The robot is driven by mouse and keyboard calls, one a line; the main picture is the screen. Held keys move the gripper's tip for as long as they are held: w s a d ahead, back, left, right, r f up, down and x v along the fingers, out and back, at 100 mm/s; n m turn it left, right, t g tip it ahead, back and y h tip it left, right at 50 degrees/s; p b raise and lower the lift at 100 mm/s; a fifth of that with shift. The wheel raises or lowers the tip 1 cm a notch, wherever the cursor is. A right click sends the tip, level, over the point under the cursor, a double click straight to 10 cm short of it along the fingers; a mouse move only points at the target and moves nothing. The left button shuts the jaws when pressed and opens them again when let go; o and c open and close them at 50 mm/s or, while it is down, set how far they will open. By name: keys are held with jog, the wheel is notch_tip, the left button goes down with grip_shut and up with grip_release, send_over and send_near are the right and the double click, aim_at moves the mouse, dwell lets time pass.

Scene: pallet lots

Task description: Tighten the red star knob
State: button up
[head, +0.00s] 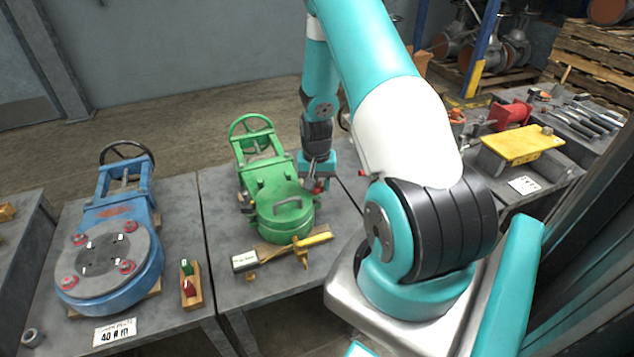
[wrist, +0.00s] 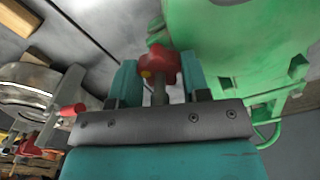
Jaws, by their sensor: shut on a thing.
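The red star knob (wrist: 158,66) sits on a grey stem in the wrist view, with a small yellow mark on its left side. My gripper (wrist: 160,78) is shut on it, one teal finger on each side. The knob is at the side of the green valve (wrist: 235,45), whose body fills the upper right of the wrist view. In the head view my gripper (head: 316,187) points down at the right side of the green valve (head: 283,212). Only a bit of red shows there, and the grip is too small to judge.
A blue valve (head: 115,245) stands on the left table, with a small wooden box (head: 191,287) beside it. A yellow tool (head: 312,241) and a label block (head: 244,261) lie before the green valve. A yellow-topped block (head: 522,146) and tools occupy the right bench.

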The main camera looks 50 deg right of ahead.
jog(key=m, duration=0.4)
jog(key=shift+m, duration=1.9)
jog(key=o, duration=0.9)
notch_tip(320, 180, up, 18)
jog(key=shift+f, duration=0.25)
